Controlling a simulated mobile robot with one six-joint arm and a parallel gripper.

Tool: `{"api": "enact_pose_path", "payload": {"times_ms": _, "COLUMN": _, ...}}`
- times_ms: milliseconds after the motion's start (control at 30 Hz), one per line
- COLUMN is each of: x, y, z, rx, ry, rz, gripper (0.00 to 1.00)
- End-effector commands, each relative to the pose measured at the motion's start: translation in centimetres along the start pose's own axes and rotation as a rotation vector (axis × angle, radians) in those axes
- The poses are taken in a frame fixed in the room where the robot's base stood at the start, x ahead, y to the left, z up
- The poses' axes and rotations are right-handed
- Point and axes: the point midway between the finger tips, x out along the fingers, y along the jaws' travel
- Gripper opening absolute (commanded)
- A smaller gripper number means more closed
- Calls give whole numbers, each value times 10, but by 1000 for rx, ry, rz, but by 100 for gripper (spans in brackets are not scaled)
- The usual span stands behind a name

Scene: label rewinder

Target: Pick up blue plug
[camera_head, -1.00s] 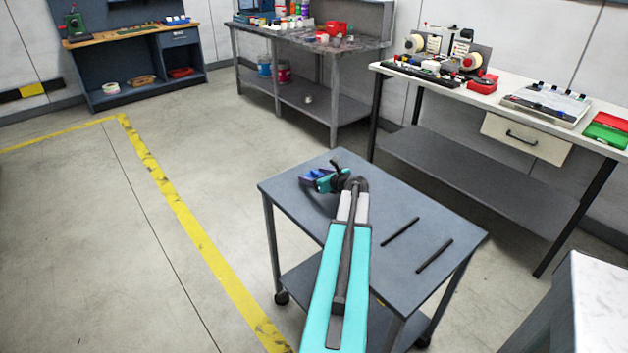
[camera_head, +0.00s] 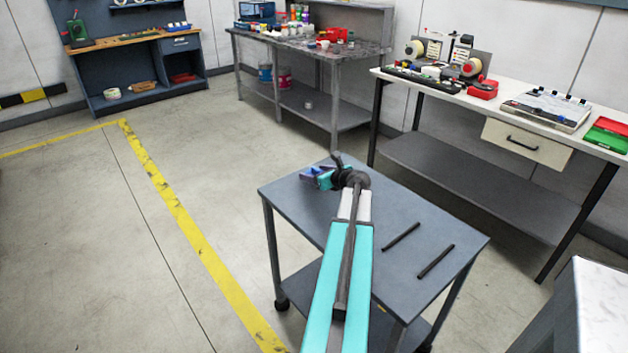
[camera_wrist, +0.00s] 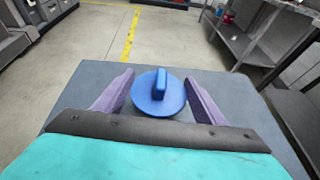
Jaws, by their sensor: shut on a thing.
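The blue plug (camera_wrist: 158,95) is a round disc with a raised grip bar across its middle. In the wrist view it sits between the two purple fingers of my gripper (camera_wrist: 158,98), which is shut on it. In the head view my gripper (camera_head: 319,175) is over the far left part of the grey cart top (camera_head: 400,222). A little of the plug's blue may show there, but it is too small to tell apart from the fingers. I cannot tell whether the plug touches the cart top.
Two dark rods (camera_head: 401,237) lie on the cart's right part. A white workbench (camera_head: 470,90) with a label machine stands behind to the right. A grey bench (camera_head: 310,45) with jars stands at the back. A pale-topped table (camera_head: 602,300) is at the lower right. The floor left is clear.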

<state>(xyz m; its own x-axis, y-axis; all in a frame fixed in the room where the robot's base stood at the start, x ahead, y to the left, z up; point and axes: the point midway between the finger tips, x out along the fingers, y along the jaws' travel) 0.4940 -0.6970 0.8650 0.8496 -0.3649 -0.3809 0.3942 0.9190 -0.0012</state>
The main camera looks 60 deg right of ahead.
Motion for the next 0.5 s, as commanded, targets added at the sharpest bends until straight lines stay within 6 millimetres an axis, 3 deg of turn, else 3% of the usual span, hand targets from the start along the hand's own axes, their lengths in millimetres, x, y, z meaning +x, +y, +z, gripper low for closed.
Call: {"api": "enact_pose_path", "payload": {"times_ms": 500, "x": -57, "y": 34, "z": -20, "rx": 2, "ry": 2, "rz": 0, "gripper": 43}}
